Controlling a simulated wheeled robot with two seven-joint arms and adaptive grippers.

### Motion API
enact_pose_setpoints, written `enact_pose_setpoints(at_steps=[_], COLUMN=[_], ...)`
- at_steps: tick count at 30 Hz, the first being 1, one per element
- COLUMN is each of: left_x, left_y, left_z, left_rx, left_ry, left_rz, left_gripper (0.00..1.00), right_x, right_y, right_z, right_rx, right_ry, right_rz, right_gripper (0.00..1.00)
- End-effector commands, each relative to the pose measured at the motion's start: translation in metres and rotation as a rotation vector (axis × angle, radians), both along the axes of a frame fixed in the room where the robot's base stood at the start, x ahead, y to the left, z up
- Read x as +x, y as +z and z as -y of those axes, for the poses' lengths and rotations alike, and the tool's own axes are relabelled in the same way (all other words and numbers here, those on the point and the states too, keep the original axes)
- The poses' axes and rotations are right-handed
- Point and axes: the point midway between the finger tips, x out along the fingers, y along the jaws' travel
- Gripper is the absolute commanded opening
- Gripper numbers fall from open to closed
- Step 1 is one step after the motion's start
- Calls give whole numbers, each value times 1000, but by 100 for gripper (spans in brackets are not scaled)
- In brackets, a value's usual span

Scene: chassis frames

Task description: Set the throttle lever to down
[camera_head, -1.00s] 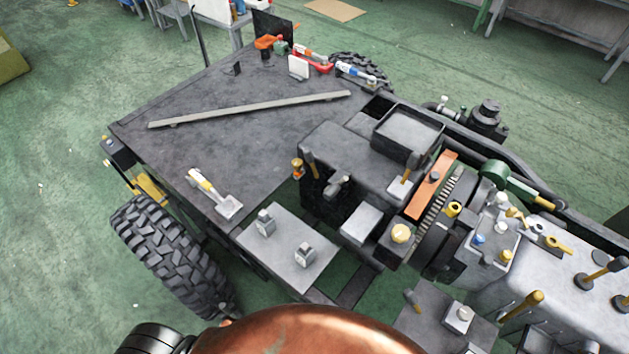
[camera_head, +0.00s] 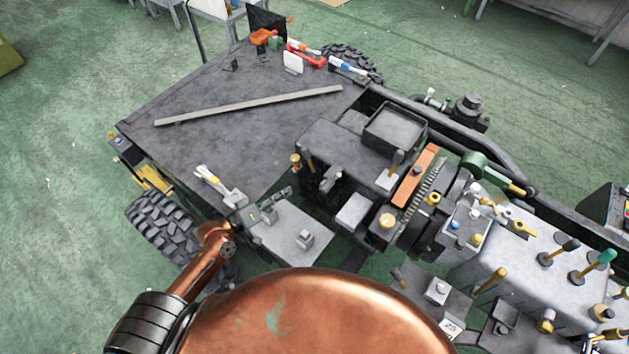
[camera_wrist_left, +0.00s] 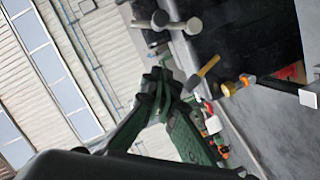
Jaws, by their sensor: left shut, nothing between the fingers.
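I cannot tell which of the several levers is the throttle lever. A dark lever with an orange-topped fitting (camera_head: 296,160) stands near the deck's right edge. My right gripper is out of view.
The grey plate (camera_head: 290,238) carries small blocks. The dark deck (camera_head: 230,125) holds a long flat bar (camera_head: 250,105). More levers and knobs crowd the grey housing (camera_head: 520,265) at right. A tyre (camera_head: 165,225) stands at left. Green floor surrounds the chassis.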

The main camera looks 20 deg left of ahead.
Motion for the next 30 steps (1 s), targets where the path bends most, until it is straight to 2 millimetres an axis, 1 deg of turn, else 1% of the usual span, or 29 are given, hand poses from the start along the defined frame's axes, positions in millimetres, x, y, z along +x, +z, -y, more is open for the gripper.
enact_pose_setpoints(at_steps=[1, 2, 5, 8, 15, 20, 21, 24, 30], left_x=[3, 4, 11, 23, 65, 91, 86, 81, 77], left_y=[9, 12, 15, 14, 7, 2, -5, -13, -23], left_z=[1, 2, 6, 14, 39, 56, 61, 71, 82], left_rx=[-26, -39, -56, -56, -54, -53, -53, -52, -50], left_ry=[0, 2, 4, 4, 5, 2, 4, 4, 4], left_rz=[8, 12, 15, 16, 15, 14, 8, 11, 13], left_gripper=[0, 0, 0, 0, 0, 0, 0, 0, 0], right_x=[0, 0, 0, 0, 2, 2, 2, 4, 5], right_y=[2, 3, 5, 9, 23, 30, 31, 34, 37], right_z=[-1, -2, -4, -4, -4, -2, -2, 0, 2], right_rx=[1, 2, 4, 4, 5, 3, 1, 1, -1], right_ry=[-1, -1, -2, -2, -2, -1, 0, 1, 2], right_rz=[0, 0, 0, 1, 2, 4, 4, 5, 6], right_gripper=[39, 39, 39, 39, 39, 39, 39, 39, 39])
